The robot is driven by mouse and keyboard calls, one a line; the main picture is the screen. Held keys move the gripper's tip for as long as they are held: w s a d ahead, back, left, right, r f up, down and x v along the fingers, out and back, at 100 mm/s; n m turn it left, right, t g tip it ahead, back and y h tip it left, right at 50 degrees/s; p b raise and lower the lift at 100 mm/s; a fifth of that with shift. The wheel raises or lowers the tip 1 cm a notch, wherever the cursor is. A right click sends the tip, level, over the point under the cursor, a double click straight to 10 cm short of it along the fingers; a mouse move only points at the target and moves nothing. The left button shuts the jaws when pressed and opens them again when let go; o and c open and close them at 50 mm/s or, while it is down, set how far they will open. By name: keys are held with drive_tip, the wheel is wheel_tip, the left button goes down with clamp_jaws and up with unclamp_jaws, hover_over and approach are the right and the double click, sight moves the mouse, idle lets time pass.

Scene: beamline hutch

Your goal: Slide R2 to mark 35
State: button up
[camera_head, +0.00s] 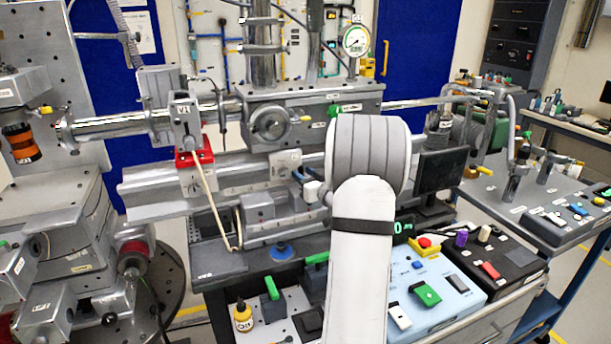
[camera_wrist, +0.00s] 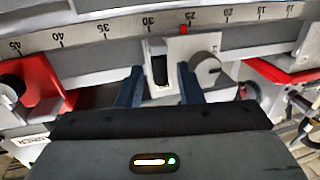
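In the wrist view a pale grey rider (camera_wrist: 205,46), which I take to be R2, sits on the scale rail (camera_wrist: 80,58). It has a dark slot, a round grey knob (camera_wrist: 207,70) on its right and a small faint label. Its red pointer (camera_wrist: 183,29) lies between marks 30 and 25, nearer 25. My gripper (camera_wrist: 160,80) has two blue fingers standing apart, in front of the rider at the left and right of its slotted part. I see no clear contact. In the head view my gripper (camera_head: 304,180) is at the rail's front, partly hidden by my arm.
Red parts stand beside the rail at the left (camera_wrist: 40,82) and right (camera_wrist: 285,72) in the wrist view. The scale shows marks 30 through 45 to the rider's left. In the head view a blue control box (camera_head: 425,300) and a dark monitor (camera_head: 440,180) stand right of my arm.

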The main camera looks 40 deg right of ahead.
clamp_jaws()
idle(0.3)
